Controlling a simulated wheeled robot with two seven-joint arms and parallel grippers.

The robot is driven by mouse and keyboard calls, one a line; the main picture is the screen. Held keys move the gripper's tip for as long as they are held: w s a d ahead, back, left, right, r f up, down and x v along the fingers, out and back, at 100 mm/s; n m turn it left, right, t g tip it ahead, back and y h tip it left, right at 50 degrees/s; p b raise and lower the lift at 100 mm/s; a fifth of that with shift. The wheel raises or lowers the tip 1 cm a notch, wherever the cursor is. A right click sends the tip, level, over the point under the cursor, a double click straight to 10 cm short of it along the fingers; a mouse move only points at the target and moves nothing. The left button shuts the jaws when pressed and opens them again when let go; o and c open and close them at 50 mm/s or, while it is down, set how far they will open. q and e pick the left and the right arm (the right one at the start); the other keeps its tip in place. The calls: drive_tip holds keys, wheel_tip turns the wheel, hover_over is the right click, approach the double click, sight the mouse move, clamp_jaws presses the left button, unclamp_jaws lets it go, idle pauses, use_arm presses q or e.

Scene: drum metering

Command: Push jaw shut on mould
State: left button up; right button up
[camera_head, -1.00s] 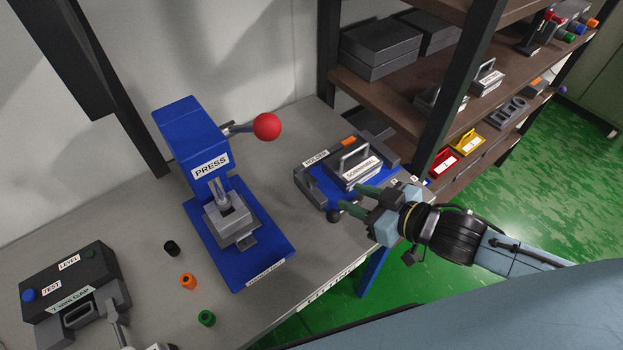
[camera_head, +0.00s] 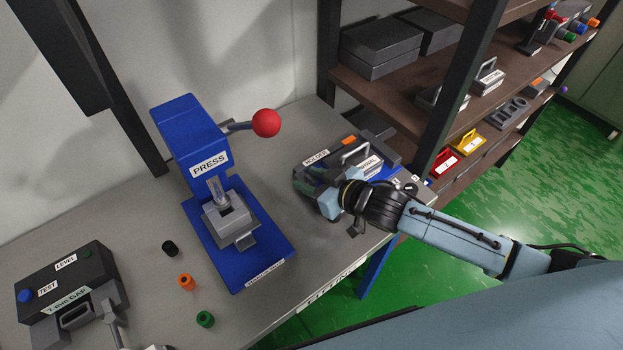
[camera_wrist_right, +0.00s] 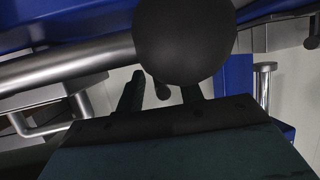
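The blue holder (camera_head: 380,173) stands on the bench's right end with dark grey jaw parts. The grey mould (camera_head: 368,167), with a loop handle and a white label, sits in it. My right gripper (camera_head: 322,180) is over the holder's near left part, its greenish fingers beside the mould and partly hidden by the wrist. In the right wrist view a black ball knob (camera_wrist_right: 185,40) is close in front of the gripper, with a steel bar (camera_wrist_right: 70,70) to its left. Contact, finger gap and the jaw's distance from the mould cannot be told. My left gripper is out of view.
A blue press (camera_head: 190,140) with a red-knobbed lever (camera_head: 266,123) stands left of the holder. Small black, orange and green rings (camera_head: 205,319) lie near a gap gauge box (camera_head: 70,290). A shelf rack (camera_head: 440,140) stands at the right. Bench between press and holder is clear.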

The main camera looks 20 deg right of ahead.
clamp_jaws()
idle(0.3)
drive_tip(key=shift+w+d+p, duration=0.25)
drive_tip(key=shift+w+d, duration=0.1)
drive_tip(key=shift+d, duration=0.5)
drive_tip(key=shift+w+d+p, duration=0.25)
drive_tip(key=shift+w+d, duration=0.05)
drive_tip(key=shift+d, duration=0.55)
drive_tip(key=shift+f, duration=0.1)
drive_tip(key=shift+a, duration=0.1)
unclamp_jaws()
drive_tip(key=shift+s, duration=0.1)
